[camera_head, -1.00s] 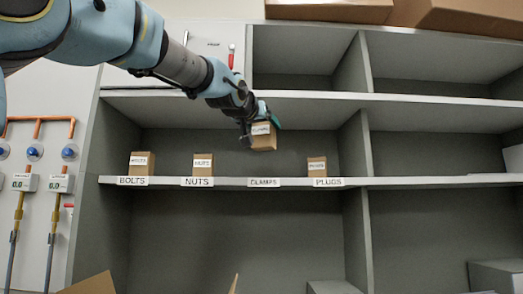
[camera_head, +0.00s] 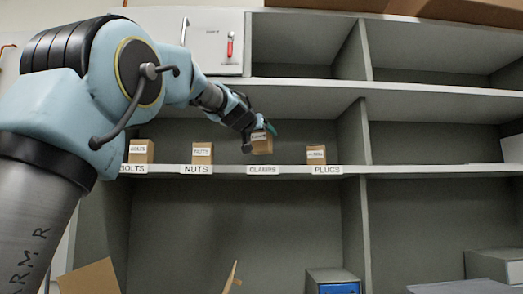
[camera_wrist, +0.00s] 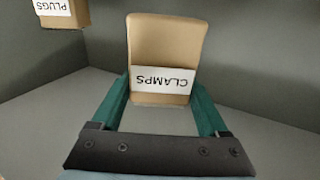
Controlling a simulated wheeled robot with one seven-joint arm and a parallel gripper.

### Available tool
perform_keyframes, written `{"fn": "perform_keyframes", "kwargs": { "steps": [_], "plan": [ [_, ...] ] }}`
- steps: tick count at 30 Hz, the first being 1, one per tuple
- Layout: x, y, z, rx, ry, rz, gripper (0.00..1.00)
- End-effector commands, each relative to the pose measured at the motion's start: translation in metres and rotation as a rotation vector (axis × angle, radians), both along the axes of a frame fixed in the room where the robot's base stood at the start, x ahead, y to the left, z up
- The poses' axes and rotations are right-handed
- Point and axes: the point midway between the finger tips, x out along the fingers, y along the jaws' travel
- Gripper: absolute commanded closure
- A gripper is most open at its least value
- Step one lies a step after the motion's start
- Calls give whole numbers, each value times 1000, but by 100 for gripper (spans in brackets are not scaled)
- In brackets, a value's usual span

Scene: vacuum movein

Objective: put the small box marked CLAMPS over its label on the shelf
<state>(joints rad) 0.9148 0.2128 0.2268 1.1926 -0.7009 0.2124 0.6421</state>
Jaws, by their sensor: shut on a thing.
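The small brown CLAMPS box (camera_head: 262,144) is between the fingers of my gripper (camera_head: 262,130), just above the shelf board (camera_head: 225,170) and over the CLAMPS label (camera_head: 263,170). In the wrist view the CLAMPS box (camera_wrist: 165,45) stands between the two green fingers of my gripper (camera_wrist: 160,100), its white CLAMPS tag facing the camera upside down. My gripper is shut on it. I cannot tell whether the bottom of the box touches the shelf.
The BOLTS box (camera_head: 141,151) and NUTS box (camera_head: 202,153) stand to the left, each over its label. The PLUGS box (camera_head: 316,154) stands to the right, near the upright divider (camera_head: 354,140). It also shows in the wrist view (camera_wrist: 62,12). Open boxes lie below.

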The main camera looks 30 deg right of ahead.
Motion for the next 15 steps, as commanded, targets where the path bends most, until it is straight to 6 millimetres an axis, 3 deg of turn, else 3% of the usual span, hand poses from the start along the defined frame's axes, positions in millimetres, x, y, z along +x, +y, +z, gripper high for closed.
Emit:
{"fn": "perform_keyframes", "kwargs": {
  "steps": [10, 15],
  "plan": [
    [0, 1, -43, -1, 1, 2, 93],
    [4, -1, -45, -2, -1, 2, 93]
  ]
}}
